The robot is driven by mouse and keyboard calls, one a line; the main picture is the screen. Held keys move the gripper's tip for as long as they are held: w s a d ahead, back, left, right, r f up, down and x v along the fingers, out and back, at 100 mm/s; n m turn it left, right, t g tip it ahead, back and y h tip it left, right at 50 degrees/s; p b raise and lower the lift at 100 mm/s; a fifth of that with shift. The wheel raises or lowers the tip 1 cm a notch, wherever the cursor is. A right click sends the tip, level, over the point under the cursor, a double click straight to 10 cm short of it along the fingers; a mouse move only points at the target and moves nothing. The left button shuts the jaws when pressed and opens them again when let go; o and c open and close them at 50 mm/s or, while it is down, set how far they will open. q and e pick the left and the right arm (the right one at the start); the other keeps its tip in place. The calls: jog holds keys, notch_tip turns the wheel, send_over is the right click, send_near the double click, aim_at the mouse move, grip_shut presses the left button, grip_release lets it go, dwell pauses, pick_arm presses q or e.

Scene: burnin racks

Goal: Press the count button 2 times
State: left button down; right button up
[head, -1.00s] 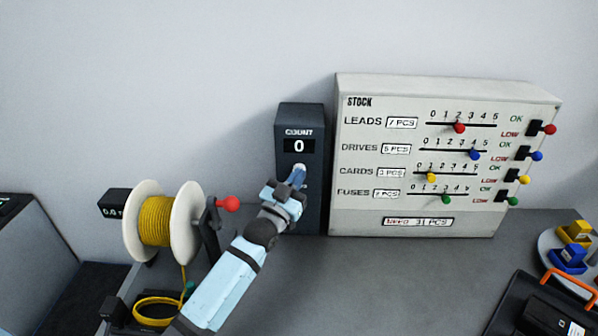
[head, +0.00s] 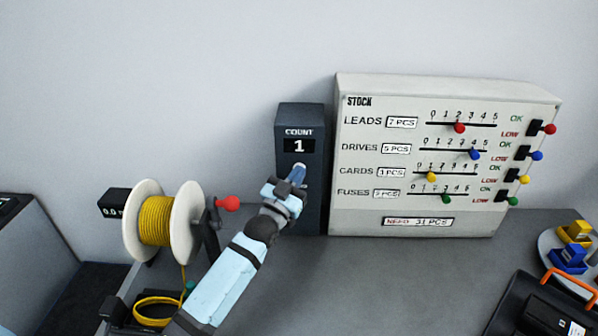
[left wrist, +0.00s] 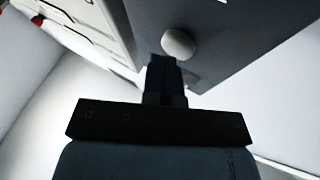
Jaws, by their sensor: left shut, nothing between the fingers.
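The dark count box (head: 314,215) stands upright against the wall, and its display (head: 299,146) reads 1. My left gripper (head: 298,174) is shut and empty, with its fingertips at the front of the box just below the display. In the head view the fingers cover most of the button area. In the left wrist view a pale round button (left wrist: 178,44) shows on the box face (left wrist: 245,40), right by the tips of my shut fingers (left wrist: 165,70). I cannot tell whether the tips touch it. My right gripper is not in view.
A white stock panel (head: 400,222) with coloured sliders and switches stands close to the right of the box. A reel of yellow cable (head: 155,220) with a red-knobbed crank (head: 228,204) is left of my arm. The grey counter (head: 380,285) is clear in the middle.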

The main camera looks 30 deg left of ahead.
dwell(0.3)
pick_arm(q)
jog(key=shift+s+d+p, duration=0.4)
jog(key=shift+s, duration=0.45)
jog(key=s, duration=0.1)
jog(key=s+d+p, duration=0.1)
jog(key=s, duration=0.1)
jog(key=s+d+p, duration=0.1)
jog(key=shift+s+d, duration=0.1)
jog(key=shift+s, duration=0.15)
dwell(2.4)
